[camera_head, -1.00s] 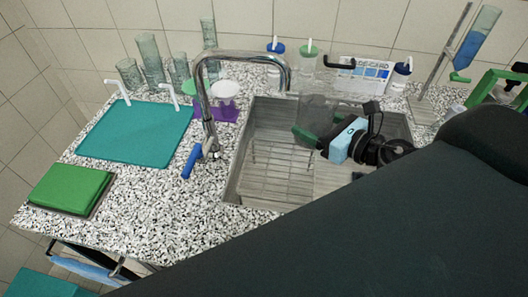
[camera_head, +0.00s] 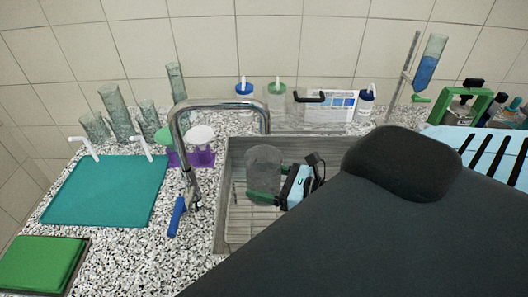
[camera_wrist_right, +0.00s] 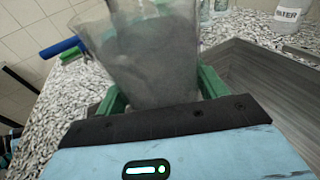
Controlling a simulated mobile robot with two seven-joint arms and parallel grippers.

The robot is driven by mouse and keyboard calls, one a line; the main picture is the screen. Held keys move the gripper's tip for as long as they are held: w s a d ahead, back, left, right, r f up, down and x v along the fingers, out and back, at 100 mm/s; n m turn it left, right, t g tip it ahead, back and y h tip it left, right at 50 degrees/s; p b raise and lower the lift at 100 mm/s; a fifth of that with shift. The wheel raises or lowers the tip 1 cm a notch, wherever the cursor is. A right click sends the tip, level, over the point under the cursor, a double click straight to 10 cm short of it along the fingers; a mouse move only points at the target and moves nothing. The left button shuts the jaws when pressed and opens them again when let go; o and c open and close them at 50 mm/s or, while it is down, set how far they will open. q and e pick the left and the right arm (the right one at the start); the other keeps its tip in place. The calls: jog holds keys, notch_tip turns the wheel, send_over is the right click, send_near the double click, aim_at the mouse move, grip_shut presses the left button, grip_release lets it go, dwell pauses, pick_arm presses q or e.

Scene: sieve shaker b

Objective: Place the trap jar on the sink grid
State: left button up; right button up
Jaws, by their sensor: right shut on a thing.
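The trap jar (camera_head: 263,166) is a grey, see-through jar held over the sink in the head view. It fills the upper middle of the right wrist view (camera_wrist_right: 150,55). My right gripper (camera_head: 264,197) is shut on it, with a green finger on each side of the jar in the wrist view (camera_wrist_right: 160,92). The jar looks roughly upright in the head view. The sink grid (camera_head: 242,220) is a wire rack in the sink below the jar. My dark arm hides much of the grid and the sink's right part. My left gripper is not in view.
A teal mat (camera_head: 105,192) and several glass cylinders (camera_head: 115,112) are further left. Wash bottles (camera_head: 277,98) and a sign (camera_head: 331,106) stand behind the sink.

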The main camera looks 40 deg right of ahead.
jog(key=shift+f, duration=0.9)
jog(key=shift+f, duration=0.1)
jog(key=shift+f, duration=1.95)
jog(key=shift+f, duration=0.1)
jog(key=shift+f, duration=0.1)
jog(key=o, duration=1.3)
